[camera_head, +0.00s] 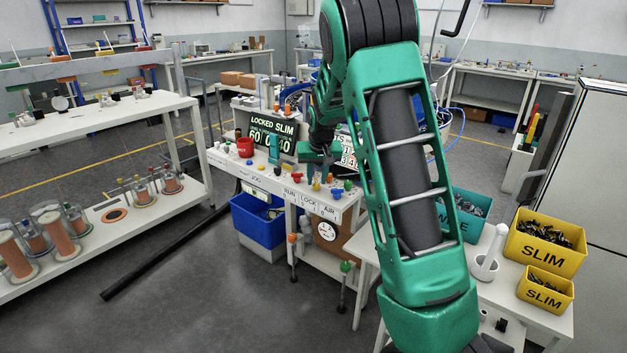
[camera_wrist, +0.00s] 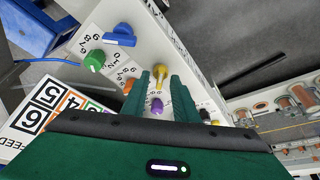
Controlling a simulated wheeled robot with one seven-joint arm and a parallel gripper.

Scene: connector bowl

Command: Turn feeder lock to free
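In the wrist view my gripper (camera_wrist: 160,82) is open, its two green fingers apart. A yellow knob (camera_wrist: 160,71) shows in the gap at the fingertips, with no clear contact. A purple knob (camera_wrist: 157,105) shows lower between the fingers. In the head view my gripper is over the bench's knob row, partly hidden by my arm. A LOCK label (camera_head: 310,202) is on the bench front, between RUN and AIR. I cannot tell which knob is the feeder lock. The display (camera_head: 272,133) reads LOCKED SLIM.
Blue (camera_wrist: 122,35) and green (camera_wrist: 95,61) knobs with number dials stand left of the fingers in the wrist view. A red cup (camera_head: 245,147) stands on the bench. Yellow SLIM bins (camera_head: 541,255) are at right. A blue bin (camera_head: 259,229) is below the bench.

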